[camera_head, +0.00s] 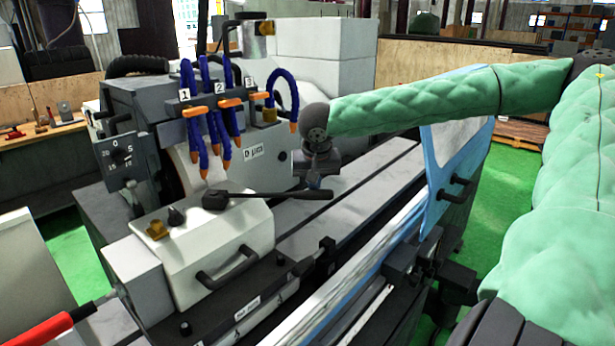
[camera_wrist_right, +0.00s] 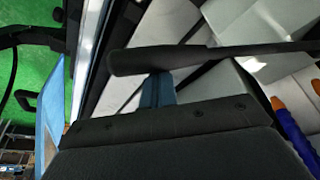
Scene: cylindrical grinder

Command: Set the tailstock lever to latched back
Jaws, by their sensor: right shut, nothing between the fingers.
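The tailstock lever (camera_head: 275,194) is a long black bar with a thicker grip end. It runs from a round black pivot (camera_head: 215,200) on the white tailstock housing (camera_head: 185,250) toward the right, about level. My right gripper (camera_head: 314,182) points down at the lever's free end, with its fingers shut and empty. In the right wrist view the black grip (camera_wrist_right: 160,60) crosses just past the fingertips (camera_wrist_right: 157,88) and hides part of them. The fingers are against it or very close beside it; I cannot tell which. My left gripper is not in view.
Blue coolant hoses (camera_head: 215,110) with orange tips hang behind the lever. A clear blue-edged guard (camera_head: 455,160) stands to the right, beneath my forearm. A curved black handle (camera_head: 228,268) is on the housing's front. The grey machine bed (camera_head: 370,175) lies open behind the lever.

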